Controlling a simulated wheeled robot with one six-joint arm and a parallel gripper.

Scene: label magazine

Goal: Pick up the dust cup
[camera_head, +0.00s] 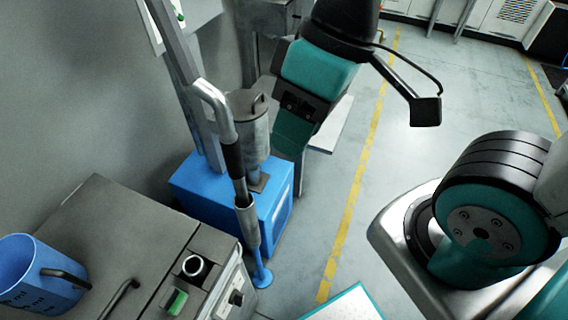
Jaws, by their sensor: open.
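A grey metal cylinder (252,128) with a small dark loop handle on its lid, which I take as the dust cup, stands upright above a blue box (280,212), left of centre. A pole with a bent grey handle and black grip passes in front of its left side. My gripper (292,138), teal and black, hangs from the top of the view, just right of the cylinder. It is open, with nothing seen held in it. Its far finger is hidden, and I cannot tell whether it touches the cylinder.
A grey cabinet (110,235) at lower left bears a blue cup (30,270) with a black handle, a dark ring (195,266) and a green button (175,301). A blue foot (262,277) ends the pole. The floor along the yellow line (350,205) is clear.

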